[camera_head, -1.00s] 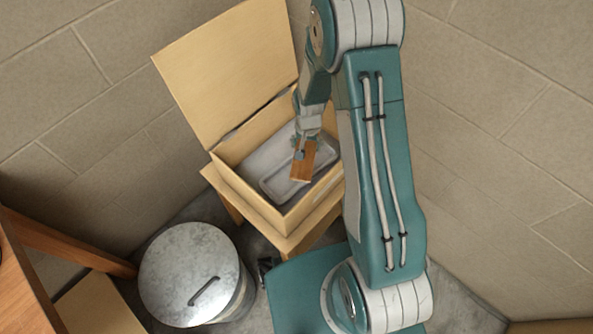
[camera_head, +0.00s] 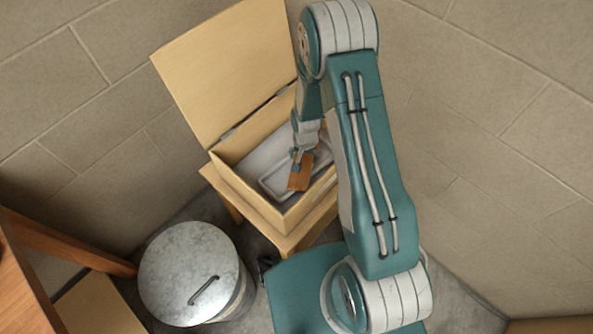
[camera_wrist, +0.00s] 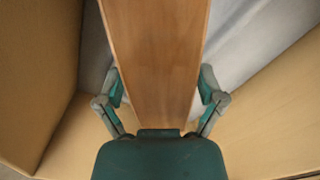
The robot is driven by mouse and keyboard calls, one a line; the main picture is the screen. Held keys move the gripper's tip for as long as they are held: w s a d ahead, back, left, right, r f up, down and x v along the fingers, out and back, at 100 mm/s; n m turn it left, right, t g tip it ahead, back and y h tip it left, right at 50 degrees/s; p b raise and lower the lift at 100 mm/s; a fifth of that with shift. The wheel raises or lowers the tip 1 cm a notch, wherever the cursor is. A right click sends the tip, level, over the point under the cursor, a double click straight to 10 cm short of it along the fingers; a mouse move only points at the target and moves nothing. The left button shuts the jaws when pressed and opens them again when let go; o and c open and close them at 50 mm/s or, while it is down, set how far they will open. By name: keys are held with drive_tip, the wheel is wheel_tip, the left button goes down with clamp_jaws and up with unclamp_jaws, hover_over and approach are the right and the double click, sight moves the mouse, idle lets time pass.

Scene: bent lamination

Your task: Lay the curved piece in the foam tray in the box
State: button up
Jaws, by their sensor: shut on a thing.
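The curved piece (camera_head: 301,172) is a short brown wooden strip. My gripper (camera_head: 299,157) is shut on it and holds it over the grey foam tray (camera_head: 268,184) inside the open wooden box (camera_head: 251,193). In the wrist view the piece (camera_wrist: 155,60) runs up the middle between the two fingers of my gripper (camera_wrist: 160,98). Grey tray surface shows on both sides of it. The piece hides part of the tray. I cannot tell whether its lower end touches the tray.
The box lid (camera_head: 229,65) stands open at the back left. The box sits on a small wooden table (camera_head: 231,207) in a block-wall corner. A round metal bin (camera_head: 190,262) stands at the front left. A brown wooden table (camera_head: 18,290) is at the far left.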

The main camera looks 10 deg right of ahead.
drive_tip(key=o, duration=0.9)
drive_tip(key=shift+r, duration=0.15)
wheel_tip(320, 180, up, 12)
drive_tip(key=shift+f, duration=0.2)
